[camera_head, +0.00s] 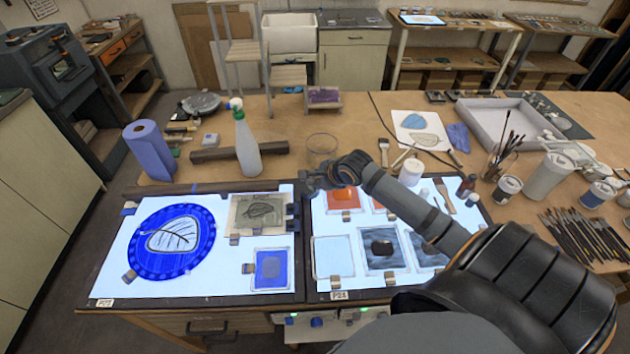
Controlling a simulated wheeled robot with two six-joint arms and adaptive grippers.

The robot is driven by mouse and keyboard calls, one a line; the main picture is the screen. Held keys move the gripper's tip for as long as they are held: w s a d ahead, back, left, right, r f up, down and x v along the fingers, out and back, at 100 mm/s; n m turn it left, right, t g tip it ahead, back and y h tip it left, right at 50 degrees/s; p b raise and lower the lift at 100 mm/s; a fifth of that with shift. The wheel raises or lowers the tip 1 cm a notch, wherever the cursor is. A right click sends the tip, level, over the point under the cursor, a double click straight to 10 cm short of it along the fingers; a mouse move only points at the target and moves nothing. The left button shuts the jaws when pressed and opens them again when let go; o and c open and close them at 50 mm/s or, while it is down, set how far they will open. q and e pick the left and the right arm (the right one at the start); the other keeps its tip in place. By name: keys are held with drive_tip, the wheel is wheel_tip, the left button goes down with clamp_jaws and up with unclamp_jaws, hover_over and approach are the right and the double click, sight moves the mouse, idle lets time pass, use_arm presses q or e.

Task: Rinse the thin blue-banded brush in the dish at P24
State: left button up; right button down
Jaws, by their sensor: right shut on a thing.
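My right gripper (316,180) is shut at the back left corner of the right light panel, which carries the P24 label (338,295). What it holds is too small and hidden to make out clearly; it is probably the thin brush, but no blue band shows. A clear round glass dish (322,143) stands on the wooden table just behind the gripper. The gripper appears nearer than the dish, and I cannot tell whether anything dips into it. My left gripper is not in view.
A spray bottle (246,143) and a dark bar (212,153) stand left of the dish. A flat brush (384,150) and a white jar (411,172) lie to its right. Glass panes (333,257) cover the right panel. A jar of brushes (503,170) stands farther right.

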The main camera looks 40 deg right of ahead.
wheel_tip(320, 180, up, 6)
drive_tip(key=shift+s+a, duration=0.3)
drive_tip(key=shift+s, duration=0.15)
idle(0.3)
idle(0.4)
